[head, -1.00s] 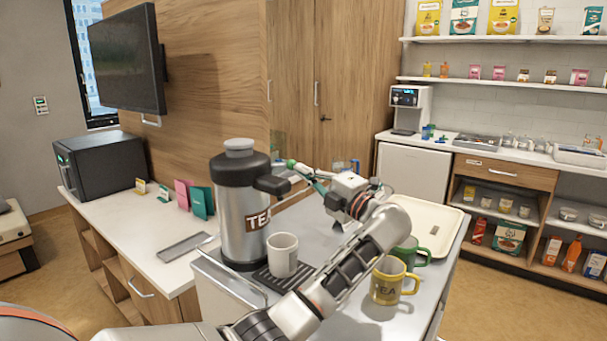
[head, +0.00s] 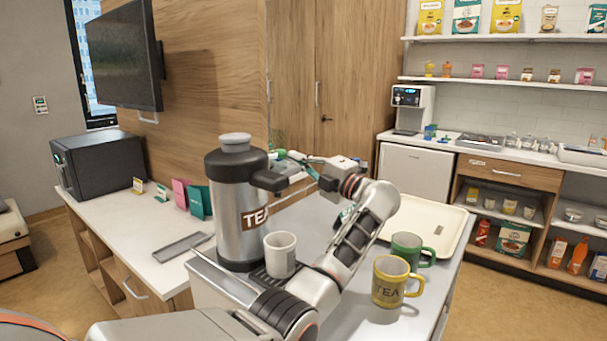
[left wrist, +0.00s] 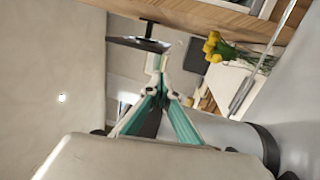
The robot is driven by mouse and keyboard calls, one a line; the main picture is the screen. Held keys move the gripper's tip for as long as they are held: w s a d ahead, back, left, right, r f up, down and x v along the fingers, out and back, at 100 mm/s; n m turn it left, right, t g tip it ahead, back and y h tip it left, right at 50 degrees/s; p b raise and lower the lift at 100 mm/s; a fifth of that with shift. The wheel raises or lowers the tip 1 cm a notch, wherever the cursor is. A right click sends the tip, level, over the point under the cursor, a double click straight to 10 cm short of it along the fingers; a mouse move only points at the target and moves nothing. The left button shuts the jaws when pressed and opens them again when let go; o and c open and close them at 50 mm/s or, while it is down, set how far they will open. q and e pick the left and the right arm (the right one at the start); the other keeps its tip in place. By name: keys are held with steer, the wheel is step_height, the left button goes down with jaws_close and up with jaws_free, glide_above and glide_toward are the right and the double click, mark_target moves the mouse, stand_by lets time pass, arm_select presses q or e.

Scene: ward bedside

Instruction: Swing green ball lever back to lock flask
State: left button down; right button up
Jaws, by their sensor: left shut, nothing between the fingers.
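The flask (head: 238,215) is a tall steel cylinder marked TEA with a black top and grey cap, standing upright on the cart. Its black spout (head: 268,181) points right. The green ball (head: 281,154) shows just right of the black top; its lever is mostly hidden. My left gripper (head: 292,157) is shut and empty, its teal fingertips beside the ball; whether they touch it I cannot tell. The shut fingers also show in the left wrist view (left wrist: 163,82), where I cannot make out the ball. My right gripper is not in view.
A white mug (head: 281,254) stands before the flask. A yellow TEA mug (head: 391,284) and a green mug (head: 408,246) stand right of my left arm, near a cream tray (head: 430,222). Yellow flowers (left wrist: 214,44) show in the left wrist view.

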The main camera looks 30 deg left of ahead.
arm_select(q)
steer(key=shift+w+a+b, duration=0.15)
steer(key=shift+w+a, duration=0.15)
steer(key=shift+a, duration=0.35)
steer(key=shift+w+a+b, duration=0.15)
steer(key=shift+w+a, duration=0.1)
steer(key=shift+a, duration=0.35)
steer(key=shift+w+a+b, duration=0.15)
steer(key=shift+w+a, duration=0.15)
steer(key=shift+a, duration=0.35)
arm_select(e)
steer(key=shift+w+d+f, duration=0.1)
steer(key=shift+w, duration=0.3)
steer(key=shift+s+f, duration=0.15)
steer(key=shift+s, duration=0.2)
arm_select(q)
steer(key=shift+d, duration=0.1)
